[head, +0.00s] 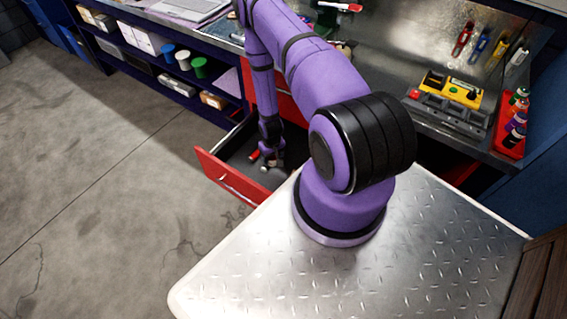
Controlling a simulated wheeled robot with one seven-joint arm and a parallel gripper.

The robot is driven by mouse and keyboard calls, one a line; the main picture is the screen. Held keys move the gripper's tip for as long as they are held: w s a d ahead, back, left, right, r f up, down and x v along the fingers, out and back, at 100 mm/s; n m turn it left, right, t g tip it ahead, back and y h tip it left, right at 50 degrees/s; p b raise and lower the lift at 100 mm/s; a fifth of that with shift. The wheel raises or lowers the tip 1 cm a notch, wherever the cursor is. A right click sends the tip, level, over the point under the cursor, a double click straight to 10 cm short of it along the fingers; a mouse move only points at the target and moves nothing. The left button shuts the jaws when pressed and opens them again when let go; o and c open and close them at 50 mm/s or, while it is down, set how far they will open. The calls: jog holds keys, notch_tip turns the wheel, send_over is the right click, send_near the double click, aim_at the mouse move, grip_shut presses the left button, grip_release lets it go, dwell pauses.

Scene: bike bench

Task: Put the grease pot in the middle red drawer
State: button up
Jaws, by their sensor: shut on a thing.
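A red drawer (228,178) of the bench is pulled open, its dark inside showing. Another red drawer front shows shut above it, partly behind my arm; I cannot see the whole stack. My gripper (271,164) points down inside the open drawer, near its right side. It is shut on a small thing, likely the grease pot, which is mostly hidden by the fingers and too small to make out. A small red and pale item lies in the drawer just left of the fingers.
Blue shelves with boxes and coloured spools stand left of the drawer. The floor (90,170) is clear.

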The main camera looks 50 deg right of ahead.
notch_tip(320, 180, down, 10)
jog(key=shift+f, duration=0.1)
dwell(0.4)
jog(key=o, duration=1)
jog(key=shift+s, duration=0.1)
